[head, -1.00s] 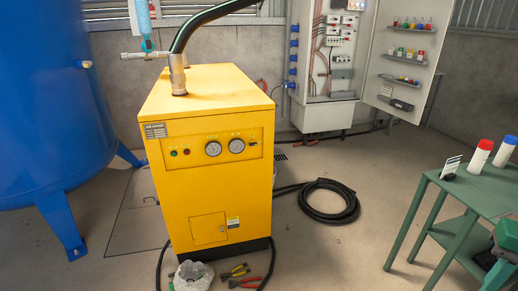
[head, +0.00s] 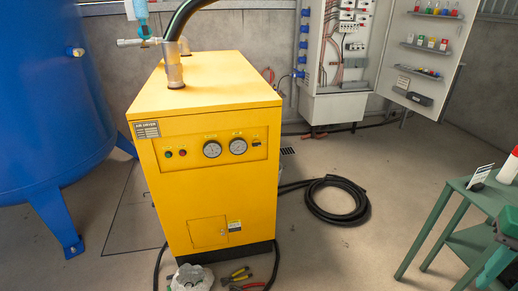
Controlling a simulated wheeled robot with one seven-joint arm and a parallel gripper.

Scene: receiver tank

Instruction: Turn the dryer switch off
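The yellow air dryer (head: 207,190) stands upright on the floor in the middle of the head view. Its front panel has a green and a red light (head: 175,153) on the left and two round gauges (head: 224,148) in the middle. A small dark switch (head: 256,142) sits at the right end of the panel; its position is too small to tell. My gripper does not show in the head view.
A blue tank (head: 50,100) stands at the left. A coiled black hose (head: 337,201) lies right of the dryer. Tools (head: 238,277) and a clear bag (head: 192,277) lie before it. A green table (head: 480,195) is at the right. An open electrical cabinet (head: 335,60) stands behind.

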